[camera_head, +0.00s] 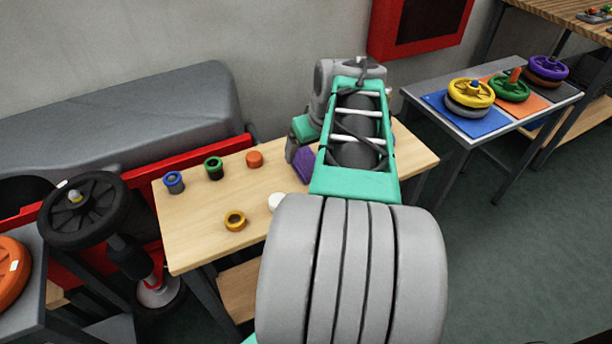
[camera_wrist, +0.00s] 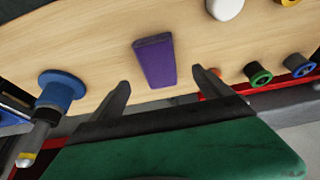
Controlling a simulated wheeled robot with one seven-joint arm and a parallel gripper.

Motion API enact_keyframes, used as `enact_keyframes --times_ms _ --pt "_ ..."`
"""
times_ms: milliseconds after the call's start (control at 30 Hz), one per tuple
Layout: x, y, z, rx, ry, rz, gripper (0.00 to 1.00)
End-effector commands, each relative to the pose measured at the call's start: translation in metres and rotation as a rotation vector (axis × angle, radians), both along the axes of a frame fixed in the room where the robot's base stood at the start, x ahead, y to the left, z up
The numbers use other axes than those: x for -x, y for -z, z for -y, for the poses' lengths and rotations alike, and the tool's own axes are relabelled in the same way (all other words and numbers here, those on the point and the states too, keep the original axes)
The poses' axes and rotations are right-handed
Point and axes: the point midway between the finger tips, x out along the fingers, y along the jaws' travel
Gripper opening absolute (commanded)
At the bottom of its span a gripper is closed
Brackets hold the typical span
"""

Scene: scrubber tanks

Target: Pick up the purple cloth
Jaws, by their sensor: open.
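The purple cloth (camera_wrist: 155,61) lies on the wooden table (camera_wrist: 100,45) as a flat, folded-looking block. In the wrist view it sits beyond and between my fingertips, apart from both. In the head view only a part of the purple cloth (camera_head: 304,165) shows beside my arm, which hides the rest. My gripper (camera_wrist: 160,88) is open and empty, with one dark finger to each side of the cloth's near end. In the head view my arm covers most of the gripper.
On the table stand a blue ring (camera_head: 174,182), a green ring (camera_head: 213,168), an orange piece (camera_head: 254,159), a yellow ring (camera_head: 235,221) and a white piece (camera_head: 276,202). A blue round piece (camera_wrist: 61,88) is left of the gripper. A red rail (camera_head: 200,162) runs behind the table.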

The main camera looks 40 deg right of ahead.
Motion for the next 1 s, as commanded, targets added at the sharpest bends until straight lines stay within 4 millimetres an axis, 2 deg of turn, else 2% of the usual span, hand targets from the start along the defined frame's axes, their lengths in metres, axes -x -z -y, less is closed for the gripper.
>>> enact_keyframes --times_ms 200,400,667,1000 --pt "-0.009 0.025 0.004 -0.002 0.003 -0.003 0.89" --pt "-0.021 0.058 0.009 -0.002 0.001 -0.002 0.89" --pt "-0.023 0.061 0.01 0.0 0.003 -0.001 0.88" --pt "-0.023 0.061 0.01 0.0 0.003 -0.001 0.6"
